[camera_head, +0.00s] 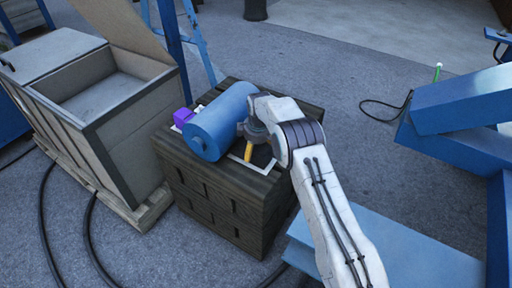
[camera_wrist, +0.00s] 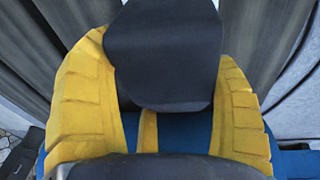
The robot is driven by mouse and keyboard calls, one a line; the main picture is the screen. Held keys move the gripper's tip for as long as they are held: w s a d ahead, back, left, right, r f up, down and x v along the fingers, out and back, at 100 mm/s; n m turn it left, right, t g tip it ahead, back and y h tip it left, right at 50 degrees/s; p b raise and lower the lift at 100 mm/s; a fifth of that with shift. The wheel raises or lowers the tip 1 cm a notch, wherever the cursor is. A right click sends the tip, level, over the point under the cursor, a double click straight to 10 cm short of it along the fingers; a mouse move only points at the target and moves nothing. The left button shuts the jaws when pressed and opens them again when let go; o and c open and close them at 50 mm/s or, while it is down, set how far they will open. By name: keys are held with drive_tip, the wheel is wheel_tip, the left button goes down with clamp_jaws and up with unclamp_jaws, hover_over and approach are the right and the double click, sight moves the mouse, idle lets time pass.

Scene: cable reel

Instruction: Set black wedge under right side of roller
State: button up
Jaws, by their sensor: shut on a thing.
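The blue roller (camera_head: 220,121) lies on its side on a dark slatted wooden stack. A purple wedge (camera_head: 183,117) sits against its left side. My gripper (camera_head: 248,152) points down at the roller's right side, with a yellow finger showing close to the stack top. In the wrist view, the black wedge (camera_wrist: 165,50) is a dark block between the yellow fingers of my gripper (camera_wrist: 160,90), which is shut on it. Blue shows behind it. In the head view my gripper and arm largely hide the wedge; I cannot tell whether it touches the roller or the stack.
White outline markings (camera_head: 253,165) show on the wooden stack (camera_head: 225,200) beside the roller. An open grey crate (camera_head: 120,130) stands to the left. Blue beams (camera_head: 465,100) stand to the right. Black cables cross the floor.

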drive_tip(key=shift+a+f, duration=0.15)
drive_tip(key=shift+f, duration=0.05)
drive_tip(key=o, duration=1.2)
drive_tip(key=shift+f, duration=0.1)
drive_tip(key=shift+c, duration=0.2)
drive_tip(key=v, duration=1.3)
drive_tip(key=shift+w, duration=0.1)
drive_tip(key=s+d+r+m+p, duration=0.3)
drive_tip(key=s+d+r+p, duration=0.2)
drive_tip(key=s+r, duration=0.45)
drive_tip(key=s+d+r+m+p, duration=0.35)
drive_tip(key=s+d+r, duration=0.2)
drive_tip(key=r, duration=0.75)
drive_tip(key=s+d+r+m+p, duration=0.1)
drive_tip(key=s+r+m+p, duration=0.1)
drive_tip(key=s, duration=0.6)
drive_tip(key=s+d+r+m+p, duration=0.1)
drive_tip(key=s+p, duration=0.3)
drive_tip(key=s, duration=0.5)
drive_tip(key=s+d+r+m+p, duration=0.2)
drive_tip(key=s+d+r, duration=0.1)
drive_tip(key=s, duration=0.5)
drive_tip(key=shift+r+m+t+h+p, duration=0.3)
drive_tip(key=shift+r+m+t+p, duration=0.05)
drive_tip(key=shift+t+p, duration=0.05)
